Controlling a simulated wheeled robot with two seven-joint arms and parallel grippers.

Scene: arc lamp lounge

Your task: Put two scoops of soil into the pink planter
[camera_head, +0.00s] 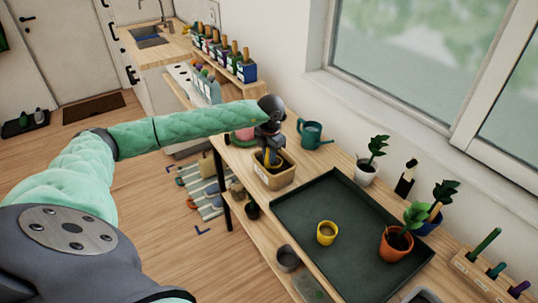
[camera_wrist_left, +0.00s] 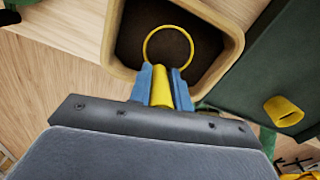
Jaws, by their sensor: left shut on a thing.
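My left gripper (camera_head: 270,152) is over the wooden soil box (camera_head: 274,180) at the table's left end. In the left wrist view, its blue fingers (camera_wrist_left: 161,85) are shut on the yellow handle of a scoop (camera_wrist_left: 147,38). The scoop's yellow rim is a ring over the dark soil (camera_wrist_left: 130,45) in the box (camera_wrist_left: 228,45). The ring's inside is as dark as the soil, so I cannot tell whether the scoop is loaded. The pink planter (camera_head: 243,136) shows behind my left forearm, mostly hidden. My right gripper is not in view.
A dark green tray (camera_head: 300,205) holds a small yellow pot (camera_head: 327,234) and a plant in a terracotta pot (camera_head: 395,245). A teal watering can (camera_head: 312,134) stands behind the box. A white-potted plant (camera_head: 367,172) and a dark bottle (camera_head: 405,180) stand by the window.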

